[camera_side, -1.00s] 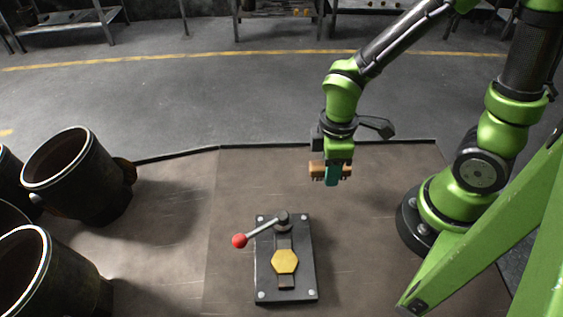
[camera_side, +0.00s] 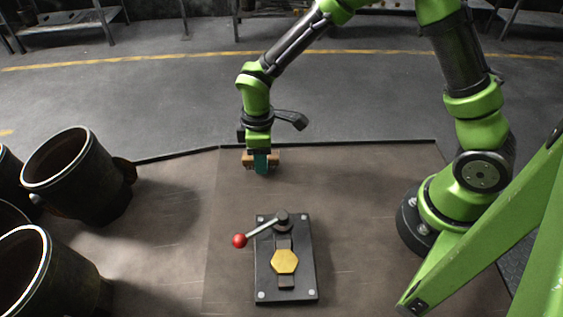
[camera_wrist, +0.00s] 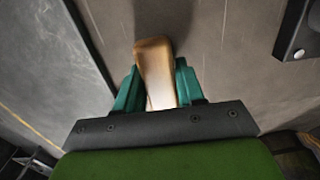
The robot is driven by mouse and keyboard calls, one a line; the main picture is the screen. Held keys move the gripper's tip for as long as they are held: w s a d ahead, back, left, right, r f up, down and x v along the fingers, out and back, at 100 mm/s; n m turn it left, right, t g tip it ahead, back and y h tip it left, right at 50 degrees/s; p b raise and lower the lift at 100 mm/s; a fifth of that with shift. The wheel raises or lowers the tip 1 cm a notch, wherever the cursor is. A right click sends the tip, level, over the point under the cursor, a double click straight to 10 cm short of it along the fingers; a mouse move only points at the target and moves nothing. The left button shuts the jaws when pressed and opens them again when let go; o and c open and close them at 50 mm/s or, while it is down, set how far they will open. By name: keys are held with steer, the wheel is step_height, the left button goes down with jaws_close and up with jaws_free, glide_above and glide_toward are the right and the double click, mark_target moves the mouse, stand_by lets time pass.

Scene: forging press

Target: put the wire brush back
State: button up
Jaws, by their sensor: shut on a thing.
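My gripper (camera_side: 262,167) has teal fingers and is shut on the wire brush (camera_side: 247,159), whose tan wooden body sticks out on both sides of the fingers. In the wrist view the brush's wooden body (camera_wrist: 155,62) stands between the two teal fingers of my gripper (camera_wrist: 157,88). The bristles are not visible in either view. My gripper hangs over the far part of the brown work surface (camera_side: 360,220), behind the black fixture. I cannot tell the exact height of the brush above the surface.
A black fixture plate (camera_side: 303,270) with a yellow hexagonal piece (camera_side: 285,262) and a red-knobbed lever (camera_side: 240,240) sits in front of my gripper. Several large dark cylinders (camera_side: 75,180) stand at left. The surface right of the fixture is clear.

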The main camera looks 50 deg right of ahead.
steer(key=shift+f, duration=0.45)
steer(key=shift+f, duration=0.1)
steer(key=o, duration=1.1)
step_height(320, 180, up, 12)
steer(key=shift+f, duration=0.1)
steer(key=s+d+r+m+t+y, duration=0.1)
steer(key=s+d+r+m+t, duration=0.2)
steer(key=s+d+r+m, duration=0.2)
steer(key=s+d+r+m+t+y, duration=0.1)
steer(key=s+d+r+m+t, duration=0.3)
steer(key=s+r+m, duration=0.3)
steer(key=s+d+m, duration=0.1)
steer(key=s, duration=0.1)
steer(key=shift+s+r, duration=0.2)
steer(key=shift+s, duration=0.15)
